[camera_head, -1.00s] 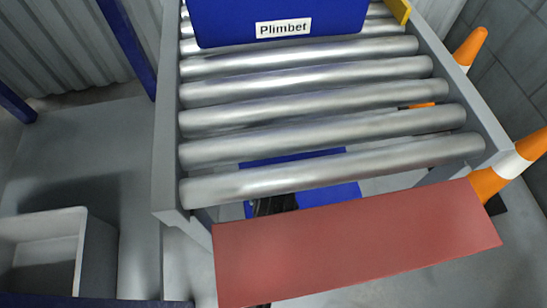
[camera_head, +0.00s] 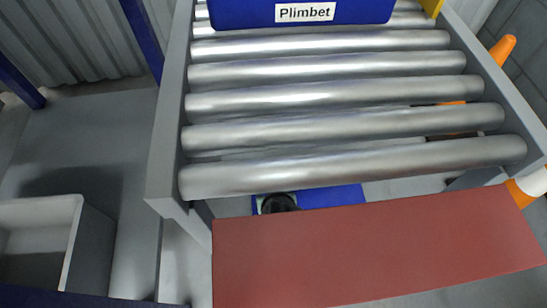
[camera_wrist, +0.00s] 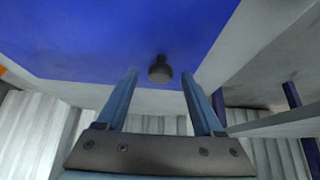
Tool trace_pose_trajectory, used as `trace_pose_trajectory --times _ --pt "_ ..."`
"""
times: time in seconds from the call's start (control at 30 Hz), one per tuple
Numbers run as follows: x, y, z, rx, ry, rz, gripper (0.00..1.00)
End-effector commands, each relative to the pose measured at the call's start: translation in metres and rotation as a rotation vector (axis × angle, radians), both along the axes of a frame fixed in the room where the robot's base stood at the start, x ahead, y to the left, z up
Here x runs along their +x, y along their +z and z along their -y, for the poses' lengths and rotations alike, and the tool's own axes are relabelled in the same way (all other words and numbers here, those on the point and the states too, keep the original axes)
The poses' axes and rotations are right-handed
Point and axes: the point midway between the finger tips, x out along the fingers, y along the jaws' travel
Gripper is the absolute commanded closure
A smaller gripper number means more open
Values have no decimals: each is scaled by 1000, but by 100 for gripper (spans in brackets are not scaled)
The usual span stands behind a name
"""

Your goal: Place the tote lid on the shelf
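A flat blue panel, which looks like the tote lid (camera_wrist: 90,45), fills the upper left of the wrist view and has a dark round knob (camera_wrist: 160,69). My gripper (camera_wrist: 159,72) is open, with its two blue fingers apart. The knob shows between the fingertips, and I see no finger touching it. In the head view a blue panel (camera_head: 335,196) lies low beyond the red board, partly hidden by it and the rollers. A dark rounded thing shows over its left part; I cannot tell whether it is my arm. I cannot tell which surface is the shelf.
A roller conveyor (camera_head: 330,122) with a grey frame crosses the head view. A blue tote labelled Plimbet (camera_head: 235,10) stands on it. A red board (camera_head: 370,250) fills the front. Orange cones (camera_head: 502,50) stand right. A grey bin (camera_head: 90,245) sits at left, with clear floor behind it.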

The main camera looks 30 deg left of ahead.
Motion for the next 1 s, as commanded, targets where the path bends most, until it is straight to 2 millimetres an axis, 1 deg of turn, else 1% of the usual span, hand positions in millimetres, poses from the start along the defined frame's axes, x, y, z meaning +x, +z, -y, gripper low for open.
trace_pose_trajectory --times 0.23,0.33,0.47,0.7,0.8,0.9,1.0 --pt "0 2 0 1 0 1 32" --pt "-3 9 2 1 0 1 32" --pt "-11 27 8 1 -1 1 32" --pt "-34 70 23 0 -1 1 32" --pt "-42 84 29 -1 -1 0 32" --pt "-48 95 33 0 -1 1 32" --pt "-52 100 36 0 0 0 32"
